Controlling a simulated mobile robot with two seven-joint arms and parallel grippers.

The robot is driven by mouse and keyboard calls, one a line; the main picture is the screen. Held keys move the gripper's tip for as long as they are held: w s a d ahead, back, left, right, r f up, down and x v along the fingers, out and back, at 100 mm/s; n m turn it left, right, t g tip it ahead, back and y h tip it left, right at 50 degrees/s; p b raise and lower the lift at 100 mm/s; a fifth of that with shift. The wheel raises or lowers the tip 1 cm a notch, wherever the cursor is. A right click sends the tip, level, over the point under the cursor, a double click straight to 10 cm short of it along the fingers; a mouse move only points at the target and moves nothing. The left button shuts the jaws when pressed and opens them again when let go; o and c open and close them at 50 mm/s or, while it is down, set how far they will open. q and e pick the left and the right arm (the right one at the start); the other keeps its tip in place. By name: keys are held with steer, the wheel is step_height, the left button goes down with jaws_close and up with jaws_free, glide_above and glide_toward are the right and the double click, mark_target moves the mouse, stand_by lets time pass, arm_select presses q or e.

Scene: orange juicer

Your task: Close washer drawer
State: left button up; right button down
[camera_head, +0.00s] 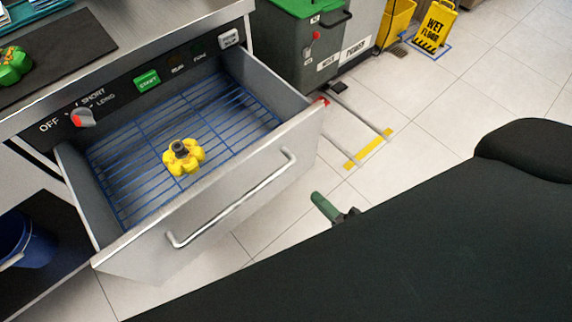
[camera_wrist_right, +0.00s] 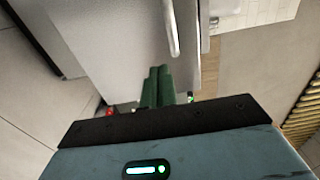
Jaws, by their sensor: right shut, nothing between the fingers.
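The washer drawer (camera_head: 280,185) is pulled out from under the counter in the head view. Its grey front has a long silver bar handle (camera_head: 233,197). Inside, a yellow juicer part (camera_head: 184,157) with a dark top sits on a blue wire rack (camera_head: 120,150). My right gripper (camera_head: 325,207) has green fingers and is shut and empty, to the right of the drawer front and apart from the handle. In the right wrist view its fingers (camera_wrist_right: 158,86) point toward the drawer front (camera_wrist_right: 115,45), with the handle (camera_wrist_right: 171,28) just beyond them. My left gripper is not in view.
The control panel has a red-and-grey knob (camera_head: 83,117) and a green start button (camera_head: 147,80). A grey bin with a green lid (camera_head: 305,8) stands behind right. A yellow wet-floor sign (camera_head: 436,27) is farther back. The tiled floor between is mostly clear.

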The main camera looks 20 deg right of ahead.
mark_target(277, 159)
arm_select(q)
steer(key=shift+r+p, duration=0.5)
steer(key=shift+p, duration=0.05)
arm_select(e)
steer(key=x, duration=1.2)
steer(key=shift+s, duration=0.1)
